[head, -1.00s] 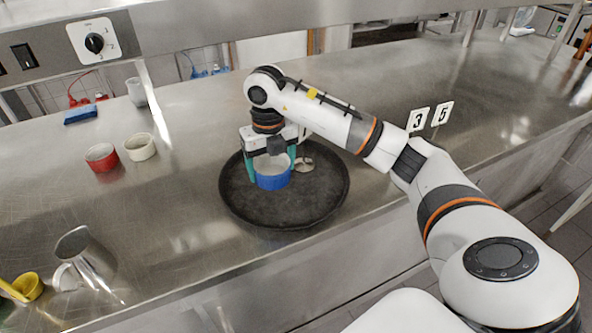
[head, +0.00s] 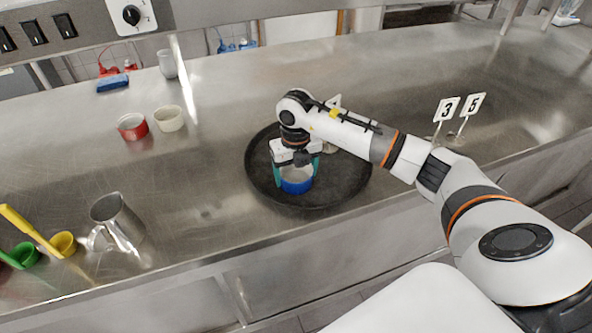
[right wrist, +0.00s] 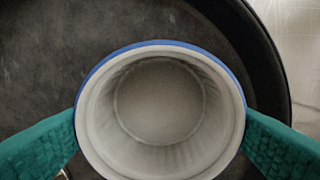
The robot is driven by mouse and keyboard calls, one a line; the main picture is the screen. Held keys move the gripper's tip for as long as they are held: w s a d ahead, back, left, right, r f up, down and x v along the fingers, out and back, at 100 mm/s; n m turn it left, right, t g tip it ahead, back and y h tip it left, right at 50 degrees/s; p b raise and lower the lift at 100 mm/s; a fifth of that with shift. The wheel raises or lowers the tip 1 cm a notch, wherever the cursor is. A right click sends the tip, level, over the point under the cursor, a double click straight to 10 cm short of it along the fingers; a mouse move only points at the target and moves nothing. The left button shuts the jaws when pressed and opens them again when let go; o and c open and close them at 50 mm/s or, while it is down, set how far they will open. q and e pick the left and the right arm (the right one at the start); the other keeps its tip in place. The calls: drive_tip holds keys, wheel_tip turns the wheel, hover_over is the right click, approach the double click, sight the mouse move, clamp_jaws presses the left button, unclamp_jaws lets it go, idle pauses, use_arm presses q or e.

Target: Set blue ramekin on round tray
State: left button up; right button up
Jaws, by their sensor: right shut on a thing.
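The blue ramekin (head: 297,184), pale inside, is upright between the teal fingers of my right gripper (head: 296,170). In the right wrist view, the right gripper (right wrist: 160,135) has a finger pressed on each side of the ramekin (right wrist: 160,100). The round tray (head: 262,185) is dark and lies on the steel counter, under the ramekin. The ramekin is over the tray's middle; I cannot tell whether its base touches the tray. My left gripper is not in view.
A red ramekin (head: 133,126) and a cream ramekin (head: 170,118) stand to the left. A steel pitcher (head: 118,222) and yellow (head: 64,244) and green (head: 24,255) scoops are at lower left. Number signs (head: 459,107) stand right of the tray. The counter between pitcher and tray is clear.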

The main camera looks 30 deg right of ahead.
sight(296, 180)
drive_tip(key=o, duration=1.1)
drive_tip(key=shift+r, duration=0.4)
wheel_tip(296, 180, up, 12)
drive_tip(key=shift+f+b, duration=0.25)
drive_tip(key=shift+b, duration=0.95)
